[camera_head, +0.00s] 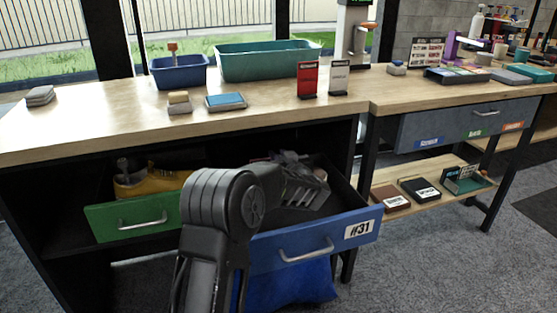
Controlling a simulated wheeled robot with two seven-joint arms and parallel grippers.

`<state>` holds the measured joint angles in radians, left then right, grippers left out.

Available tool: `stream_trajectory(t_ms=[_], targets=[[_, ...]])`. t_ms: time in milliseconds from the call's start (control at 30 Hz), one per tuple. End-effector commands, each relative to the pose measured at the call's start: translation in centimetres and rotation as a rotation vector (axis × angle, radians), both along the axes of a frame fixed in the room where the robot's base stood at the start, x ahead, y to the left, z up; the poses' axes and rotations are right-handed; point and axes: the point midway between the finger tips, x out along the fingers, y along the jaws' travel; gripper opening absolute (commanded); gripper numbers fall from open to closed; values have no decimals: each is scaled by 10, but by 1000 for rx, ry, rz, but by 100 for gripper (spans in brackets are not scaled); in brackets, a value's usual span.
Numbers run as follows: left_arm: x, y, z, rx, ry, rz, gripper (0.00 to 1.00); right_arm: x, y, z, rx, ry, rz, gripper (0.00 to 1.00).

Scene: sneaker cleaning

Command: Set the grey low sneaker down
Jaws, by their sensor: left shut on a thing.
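My left arm reaches over the open blue drawer (280,252) labelled #31. My left gripper (308,185) is down inside that drawer, shut on a dark grey thing that I take for the grey low sneaker (296,196). The gripper and the drawer's shadow hide much of its shape. I cannot tell whether it touches the drawer floor. My right gripper is not in view.
The bench top (270,112) above carries a blue bin (180,76), a teal bin (262,66) and small cards. A blue bag-like thing (295,285) is below the blue drawer.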

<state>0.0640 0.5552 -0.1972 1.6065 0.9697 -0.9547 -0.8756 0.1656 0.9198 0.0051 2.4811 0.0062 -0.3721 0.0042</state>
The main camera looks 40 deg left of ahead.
Motion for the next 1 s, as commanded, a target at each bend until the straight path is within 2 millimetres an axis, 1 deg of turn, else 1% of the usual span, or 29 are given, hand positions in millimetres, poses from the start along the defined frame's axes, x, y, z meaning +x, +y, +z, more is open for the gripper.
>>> stream_trajectory(t_ms=[33, 67, 367, 733, 867, 900, 1000], targets=[[2, 3, -6, 1, -2, 1, 0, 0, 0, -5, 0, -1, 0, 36], [3, 5, -7, 1, -2, 1, 0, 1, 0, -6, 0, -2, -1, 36], [4, 5, -5, 2, -3, 0, 0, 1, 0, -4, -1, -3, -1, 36], [4, 5, -16, 2, -2, 0, 0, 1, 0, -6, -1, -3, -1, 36], [4, 5, -17, 2, -3, 0, 0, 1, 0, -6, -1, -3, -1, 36], [4, 5, -19, 1, -1, -1, 24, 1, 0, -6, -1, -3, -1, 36], [4, 5, -18, 1, -1, -1, 32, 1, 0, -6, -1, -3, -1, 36]])
